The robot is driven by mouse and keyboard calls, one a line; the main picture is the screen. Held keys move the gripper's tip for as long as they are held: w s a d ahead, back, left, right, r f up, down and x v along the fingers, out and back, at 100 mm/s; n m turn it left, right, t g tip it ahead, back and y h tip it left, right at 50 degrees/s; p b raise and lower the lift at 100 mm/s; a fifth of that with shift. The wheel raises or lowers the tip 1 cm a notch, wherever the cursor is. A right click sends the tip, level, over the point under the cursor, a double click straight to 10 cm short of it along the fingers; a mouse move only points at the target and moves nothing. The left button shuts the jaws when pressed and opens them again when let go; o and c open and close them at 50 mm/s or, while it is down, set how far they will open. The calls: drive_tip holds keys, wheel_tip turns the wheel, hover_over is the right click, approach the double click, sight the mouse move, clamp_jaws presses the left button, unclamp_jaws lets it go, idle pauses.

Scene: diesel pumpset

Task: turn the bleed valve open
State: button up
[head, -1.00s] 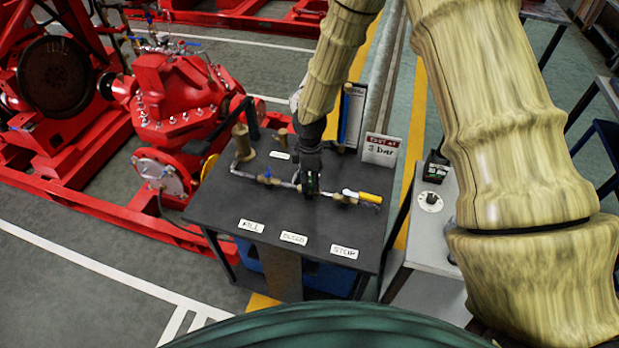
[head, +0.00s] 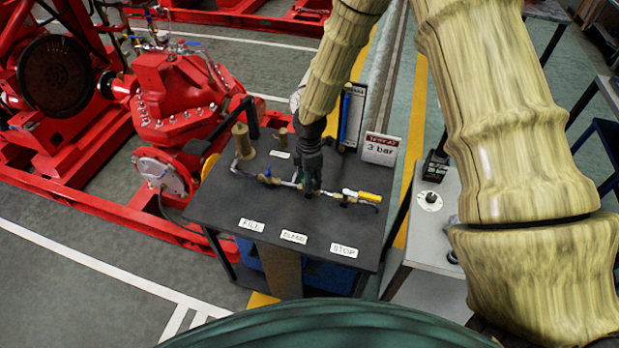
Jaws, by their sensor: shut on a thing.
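A dark table (head: 215,205) carries a thin pipe line with several small valves. The bleed valve is in the middle of the line, behind the BLEED label (head: 294,237); my gripper mostly hides it. My dark gripper (head: 311,188) points down from above and is shut on the bleed valve's handle. The handle's exact angle is hidden. To the left, a brass valve with a blue handle (head: 268,180) sits on the pipe. To the right, a valve with a yellow lever (head: 368,196) lies along the pipe.
FILL (head: 251,225) and STOP (head: 344,250) labels lie at the table's front. A sign reading 3 bar (head: 380,149) stands at the back right, beside an upright blue column (head: 346,118). A red pumpset (head: 175,95) is at the left, a grey side table (head: 433,240) at the right.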

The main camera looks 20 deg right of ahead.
drive_tip(key=o, duration=1)
drive_tip(key=shift+r, duration=0.15)
wheel_tip(320, 180, up, 12)
drive_tip(key=shift+f, duration=0.1)
drive_tip(key=shift+f, duration=0.1)
